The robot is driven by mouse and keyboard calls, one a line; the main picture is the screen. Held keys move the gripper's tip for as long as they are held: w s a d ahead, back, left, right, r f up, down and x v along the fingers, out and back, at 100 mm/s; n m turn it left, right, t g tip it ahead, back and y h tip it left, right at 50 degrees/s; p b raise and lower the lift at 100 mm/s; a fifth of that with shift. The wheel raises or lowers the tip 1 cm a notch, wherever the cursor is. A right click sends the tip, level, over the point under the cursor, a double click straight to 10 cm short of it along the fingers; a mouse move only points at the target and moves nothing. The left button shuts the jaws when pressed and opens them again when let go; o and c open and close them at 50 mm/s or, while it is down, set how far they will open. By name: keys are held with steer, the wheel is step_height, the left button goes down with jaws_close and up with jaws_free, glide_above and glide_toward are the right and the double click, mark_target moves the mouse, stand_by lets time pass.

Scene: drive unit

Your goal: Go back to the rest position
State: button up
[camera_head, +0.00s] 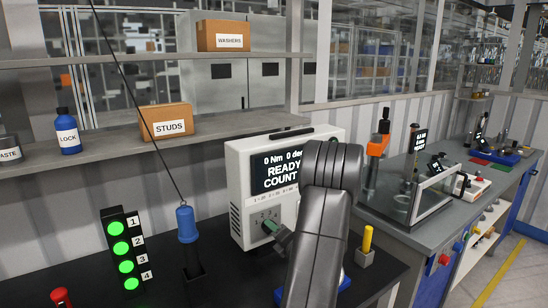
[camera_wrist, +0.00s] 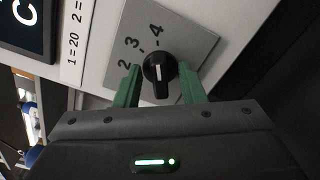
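My gripper (camera_wrist: 161,72) has two green fingers, one on each side of a black rotary knob (camera_wrist: 159,67) on a grey dial plate. The fingers look open, with a thin gap beside the knob. The knob's white mark points up towards the printed 4 in the wrist view. In the head view my gripper (camera_head: 276,232) is at the lower front of the white controller box (camera_head: 236,189), and my dark arm hides the box's right side. The box's screen (camera_head: 277,172) reads "0 Nm 0 deg" and "READY".
A blue cylinder (camera_head: 187,225) hangs on a cable left of the box. A black light stack (camera_head: 124,248) shows several green lamps. A shelf (camera_head: 100,147) with bottles and a STUDS box (camera_head: 166,122) runs above. A yellow-topped post (camera_head: 367,240) stands right of my arm.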

steer(key=shift+d, duration=0.1)
steer(key=b+v, duration=0.3)
steer(key=v, duration=1.1)
steer(key=w+a+n+b, duration=0.2)
steer(key=w+a+n, duration=0.6)
steer(key=w, duration=0.3)
steer(key=shift+w+n, duration=0.25)
steer(key=shift+n, duration=0.45)
steer(key=shift+s+r, duration=0.1)
steer(key=shift+r, duration=0.05)
